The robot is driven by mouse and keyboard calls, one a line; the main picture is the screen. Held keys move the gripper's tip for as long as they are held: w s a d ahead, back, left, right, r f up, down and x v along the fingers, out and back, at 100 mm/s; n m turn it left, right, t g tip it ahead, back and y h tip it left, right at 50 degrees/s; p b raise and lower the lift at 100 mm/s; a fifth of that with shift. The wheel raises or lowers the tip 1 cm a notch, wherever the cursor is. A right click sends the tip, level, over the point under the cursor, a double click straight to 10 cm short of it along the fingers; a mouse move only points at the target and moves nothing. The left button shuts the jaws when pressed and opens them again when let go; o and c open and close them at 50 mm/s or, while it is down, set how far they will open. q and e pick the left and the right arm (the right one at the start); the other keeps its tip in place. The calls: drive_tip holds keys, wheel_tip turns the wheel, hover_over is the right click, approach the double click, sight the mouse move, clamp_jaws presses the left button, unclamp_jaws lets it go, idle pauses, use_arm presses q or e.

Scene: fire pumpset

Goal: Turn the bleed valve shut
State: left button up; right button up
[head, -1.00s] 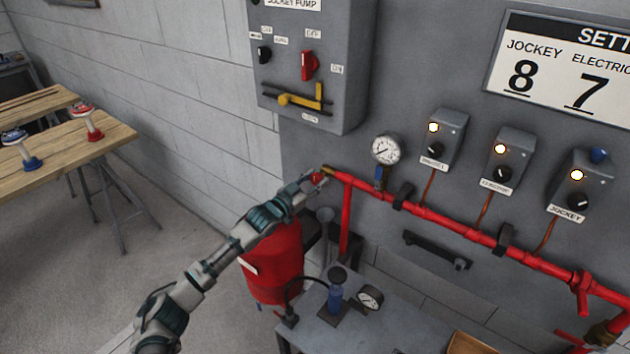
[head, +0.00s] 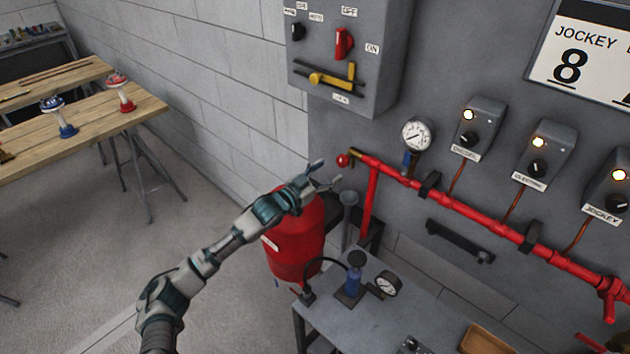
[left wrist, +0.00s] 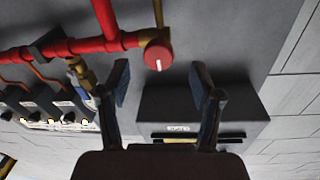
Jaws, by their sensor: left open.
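The bleed valve is a round red knob (head: 342,160) on a brass fitting at the left end of the red pipe. In the left wrist view the knob (left wrist: 158,57) faces the camera, with a short white mark on its face. My left gripper (head: 328,174) is open and empty, just short of the knob and apart from it in the head view. In the left wrist view its two fingers (left wrist: 160,82) are spread, with the knob just beyond the gap between them. My right gripper is not in view.
A pressure gauge (head: 416,134) stands on the pipe right of the knob. The grey pump control box (head: 375,80) hangs above. A red cylinder (head: 292,240) stands below my left forearm, beside a grey bench (head: 370,325) with a blue hand pump (head: 353,278).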

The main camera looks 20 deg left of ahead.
use_arm(q)
drive_tip(key=v, duration=0.6)
drive_tip(key=shift+a+f, duration=0.1)
